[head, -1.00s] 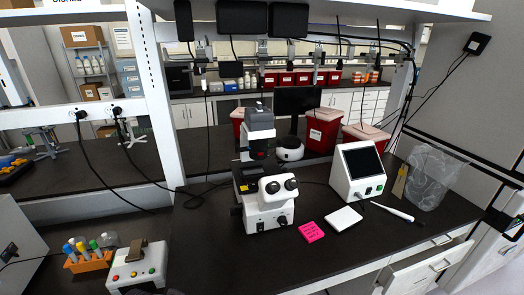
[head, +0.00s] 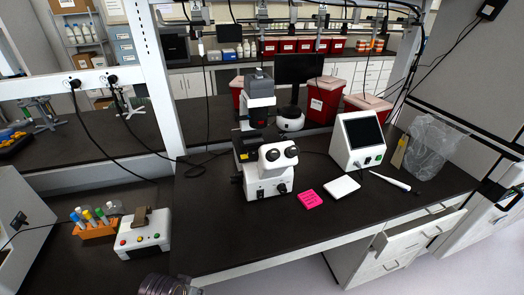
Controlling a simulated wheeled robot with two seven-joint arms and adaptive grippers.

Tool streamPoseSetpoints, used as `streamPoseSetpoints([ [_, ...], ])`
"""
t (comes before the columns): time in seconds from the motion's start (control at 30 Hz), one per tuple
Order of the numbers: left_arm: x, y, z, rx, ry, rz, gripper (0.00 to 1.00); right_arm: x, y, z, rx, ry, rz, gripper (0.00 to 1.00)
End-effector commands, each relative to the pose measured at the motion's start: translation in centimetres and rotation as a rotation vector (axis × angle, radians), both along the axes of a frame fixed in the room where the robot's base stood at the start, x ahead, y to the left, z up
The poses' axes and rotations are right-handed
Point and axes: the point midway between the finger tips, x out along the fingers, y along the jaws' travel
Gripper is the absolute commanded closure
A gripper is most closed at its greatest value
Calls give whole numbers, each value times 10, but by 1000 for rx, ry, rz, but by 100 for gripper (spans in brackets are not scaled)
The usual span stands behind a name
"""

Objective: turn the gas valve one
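No part in view can be made out for certain as gas valve one. Several small grey fixtures hang on the upper rail at the top edge, among them a fixture (head: 248,14) above the microscope and another fixture (head: 321,20) to its right. They are too small to tell whether they are gas valves or how any handle is turned. No gripper fingers show. A dark ribbed part at the bottom edge, left of centre, looks like a piece of my own arm.
A microscope (head: 266,165) stands mid-bench, with a white screen device (head: 358,143) to its right. A control box (head: 143,235) and orange tube rack (head: 97,230) sit lower left. An open drawer (head: 420,233) juts out at right.

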Motion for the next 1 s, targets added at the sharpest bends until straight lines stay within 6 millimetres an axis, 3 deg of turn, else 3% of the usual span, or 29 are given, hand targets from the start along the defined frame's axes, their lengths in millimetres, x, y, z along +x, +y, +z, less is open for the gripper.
streamPoseSetpoints([
  [0.53, -3, -1, -148, 2, 48, -8, 66, 0, 0, -9, 0, 0, 0, 31],
  [1.0, -37, 3, -268, 6, 87, -14, 66, 0, 0, -16, 0, 0, 0, 31],
])
